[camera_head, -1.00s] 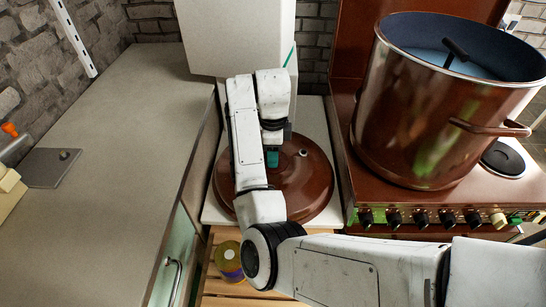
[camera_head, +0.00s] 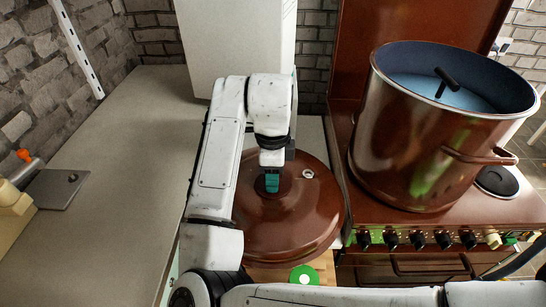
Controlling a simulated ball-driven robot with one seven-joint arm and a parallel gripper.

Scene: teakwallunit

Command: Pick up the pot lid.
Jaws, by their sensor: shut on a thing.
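The pot lid (camera_head: 300,222) is a round, glossy brown lid with a small light fitting near its right rear. It is in the middle of the head view, in front of the white cabinet. My gripper (camera_head: 271,184) points down at the lid's centre and is shut on its dark knob, which the fingers mostly hide. The lid looks raised above the pale worktop, its front edge overlapping the wooden surface below. My arm covers its left side.
A large brown pot (camera_head: 425,140) with a dark ladle-like handle in it stands on the brown stove (camera_head: 380,215) to the right. A white cabinet (camera_head: 235,40) stands behind. The grey counter (camera_head: 130,150) at left is mostly clear. A green disc (camera_head: 304,275) shows below the lid.

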